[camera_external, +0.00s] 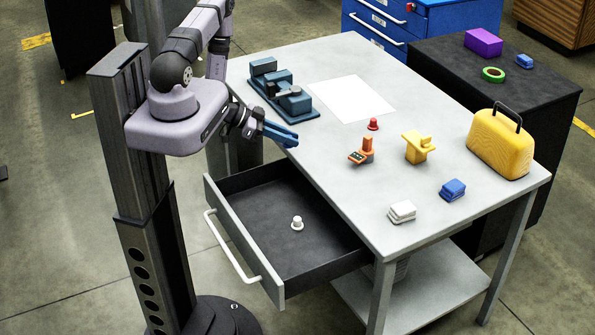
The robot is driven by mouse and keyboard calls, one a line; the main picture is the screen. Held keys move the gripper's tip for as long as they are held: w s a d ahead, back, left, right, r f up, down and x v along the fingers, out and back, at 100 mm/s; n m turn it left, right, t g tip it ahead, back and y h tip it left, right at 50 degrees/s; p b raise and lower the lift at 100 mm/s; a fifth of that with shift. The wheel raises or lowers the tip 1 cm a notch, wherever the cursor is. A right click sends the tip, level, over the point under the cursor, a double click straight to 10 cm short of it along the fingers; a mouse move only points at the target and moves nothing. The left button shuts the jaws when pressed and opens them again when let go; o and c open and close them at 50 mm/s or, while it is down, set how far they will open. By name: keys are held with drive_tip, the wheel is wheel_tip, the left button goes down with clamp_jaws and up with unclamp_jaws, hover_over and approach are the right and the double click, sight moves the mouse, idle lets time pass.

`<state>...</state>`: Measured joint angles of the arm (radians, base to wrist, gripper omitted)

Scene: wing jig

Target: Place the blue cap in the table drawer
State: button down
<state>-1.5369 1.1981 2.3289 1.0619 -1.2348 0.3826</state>
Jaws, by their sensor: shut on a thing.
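My gripper (290,138) is at the table's left edge, above the back of the open drawer. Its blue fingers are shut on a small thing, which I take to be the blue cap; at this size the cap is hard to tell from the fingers. No other blue cap shows. The table drawer (227,228) is pulled out to the left, with a dark floor and a white handle. A white cap (297,223) stands upright in it. A red cap (373,124) stands on the table (325,160).
A blue vise-like fixture (280,92) is right behind my gripper. An orange tool (362,151), yellow part (418,147), white block (402,212), blue block (453,189) and yellow case (500,145) stand on the table. Most of the drawer floor is clear.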

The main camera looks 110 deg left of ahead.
drive_tip(key=w+d+r+m+h, duration=0.2)
drive_tip(key=d+r+m+h, duration=0.2)
drive_tip(key=d+m+h, duration=0.2)
drive_tip(key=shift+w+d+h, duration=0.35)
drive_tip(key=shift+d+h, duration=0.05)
drive_tip(key=shift+d, duration=0.2)
drive_tip(key=shift+f, duration=0.1)
wheel_tip(320, 180, down, 14)
drive_tip(key=b, duration=1.3)
drive_tip(key=shift+b, duration=0.35)
drive_tip(key=shift+f+b, duration=1.85)
drive_tip(key=shift+f+b, duration=0.35)
drive_tip(key=shift+f, duration=0.3)
drive_tip(key=c, duration=1.6)
unclamp_jaws()
drive_tip(key=shift+c, duration=0.2)
